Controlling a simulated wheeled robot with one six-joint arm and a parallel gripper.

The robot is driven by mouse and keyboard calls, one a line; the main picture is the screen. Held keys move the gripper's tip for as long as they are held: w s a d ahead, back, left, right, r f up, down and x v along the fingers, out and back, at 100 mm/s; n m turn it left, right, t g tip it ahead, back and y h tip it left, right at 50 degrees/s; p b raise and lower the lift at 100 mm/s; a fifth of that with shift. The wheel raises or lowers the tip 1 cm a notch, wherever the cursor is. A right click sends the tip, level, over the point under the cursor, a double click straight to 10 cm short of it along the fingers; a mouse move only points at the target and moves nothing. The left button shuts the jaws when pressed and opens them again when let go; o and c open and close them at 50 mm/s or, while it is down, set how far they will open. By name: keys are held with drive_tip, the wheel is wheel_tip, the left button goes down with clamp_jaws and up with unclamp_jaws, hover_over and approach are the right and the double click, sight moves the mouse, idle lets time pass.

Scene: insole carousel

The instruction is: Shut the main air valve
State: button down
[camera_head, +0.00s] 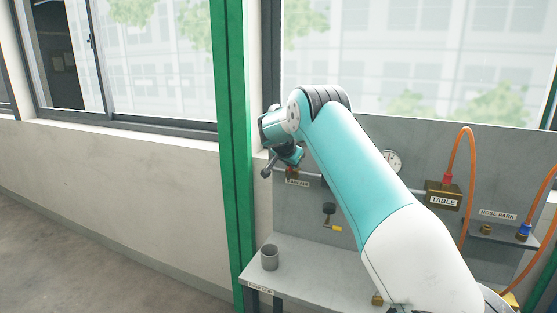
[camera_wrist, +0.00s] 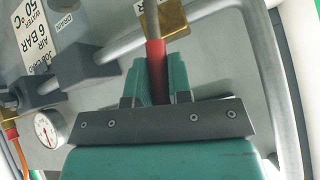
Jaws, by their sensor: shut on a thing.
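The main air valve shows in the wrist view as a brass body (camera_wrist: 176,18) with a lever in a red sleeve (camera_wrist: 155,62). My gripper (camera_wrist: 157,78) is shut on the red sleeve, one teal finger on each side. The lever stands upright in that view and appears to cross the grey pipe (camera_wrist: 120,58) at an angle. In the head view my gripper (camera_head: 288,160) is at the panel's upper left, just above a small label (camera_head: 297,182). My wrist hides most of the valve there.
A pressure gauge (camera_head: 392,161), a TABLE box (camera_head: 442,194) with an orange hose and a hose park shelf (camera_head: 490,233) are right of my arm. A grey cup (camera_head: 269,257) stands on the bench. A green post (camera_head: 232,150) is close left.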

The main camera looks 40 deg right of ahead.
drive_tip(key=shift+w+r+g+h+p, duration=0.35)
drive_tip(key=shift+g+p, duration=0.25)
drive_tip(key=shift+p, duration=0.4)
drive_tip(key=shift+w+a+f+n+g+p, duration=0.2)
drive_tip(key=shift+n+g+p, duration=0.1)
drive_tip(key=shift+n+p, duration=0.1)
drive_tip(key=c, duration=1.1)
unclamp_jaws()
drive_tip(key=shift+w+a, duration=0.1)
drive_tip(key=shift+o, duration=0.2)
drive_tip(key=shift+a, duration=0.1)
drive_tip(key=b+v, duration=0.5)
drive_tip(key=v, duration=1.2)
drive_tip(key=shift+a, duration=0.15)
